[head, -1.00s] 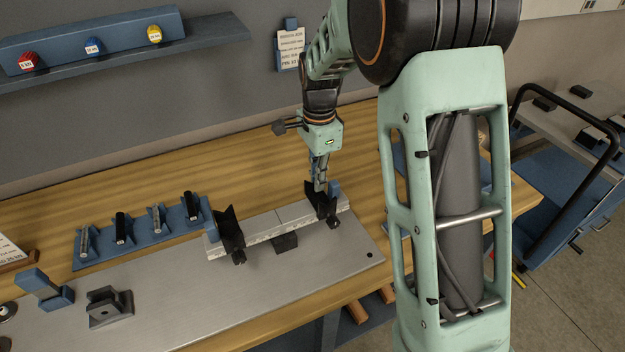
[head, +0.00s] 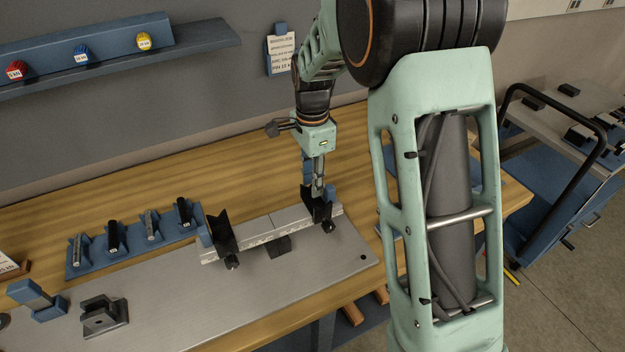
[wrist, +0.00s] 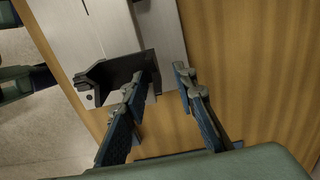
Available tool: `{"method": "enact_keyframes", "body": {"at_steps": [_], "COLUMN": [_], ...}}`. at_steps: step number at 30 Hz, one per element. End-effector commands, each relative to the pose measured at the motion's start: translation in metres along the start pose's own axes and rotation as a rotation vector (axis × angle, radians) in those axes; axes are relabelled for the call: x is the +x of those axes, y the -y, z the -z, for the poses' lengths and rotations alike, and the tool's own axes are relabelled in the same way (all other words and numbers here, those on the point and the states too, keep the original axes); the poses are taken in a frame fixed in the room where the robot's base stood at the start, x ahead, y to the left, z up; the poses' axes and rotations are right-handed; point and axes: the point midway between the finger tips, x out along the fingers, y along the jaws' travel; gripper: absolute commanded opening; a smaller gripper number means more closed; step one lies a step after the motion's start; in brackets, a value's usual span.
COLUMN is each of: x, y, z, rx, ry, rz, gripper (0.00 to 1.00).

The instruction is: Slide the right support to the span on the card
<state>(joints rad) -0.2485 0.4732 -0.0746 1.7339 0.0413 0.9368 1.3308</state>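The right support (head: 318,208) is a black angled piece at the right part of a pale ruled rail (head: 266,231). A similar black left support (head: 221,232) stands near the rail's left end. My gripper (head: 319,190) points down at the right support. In the wrist view my gripper (wrist: 164,77) is open, its two fingers apart. The left finger overlaps the black support (wrist: 112,76); the right finger is clear of it. I cannot tell whether either finger touches it. The card (head: 281,53) hangs on the back wall; its print is too small to read.
A dark block (head: 278,247) sits at the rail's front middle. A blue rack (head: 130,238) with several short bars stands left of the rail. A grey block (head: 105,316) and a blue one (head: 38,299) are at front left. The grey plate (head: 200,305) is bare before the rail.

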Motion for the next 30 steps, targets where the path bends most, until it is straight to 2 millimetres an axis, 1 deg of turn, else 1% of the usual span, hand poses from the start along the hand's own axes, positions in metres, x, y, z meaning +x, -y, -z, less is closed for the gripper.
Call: {"method": "enact_keyframes", "body": {"at_steps": [1, 3, 18, 30], "x": [-0.007, -0.013, -0.053, -0.056], "y": [0.000, 0.000, 0.001, 0.001], "z": [0.000, 0.000, 0.000, 0.000], "rx": [0.000, 0.000, 0.000, 0.000], "ry": [0.000, 0.000, 0.000, 0.000], "rz": [0.001, 0.001, 0.002, 0.002], "gripper": [0.26, 0.26, 0.26, 0.26]}}
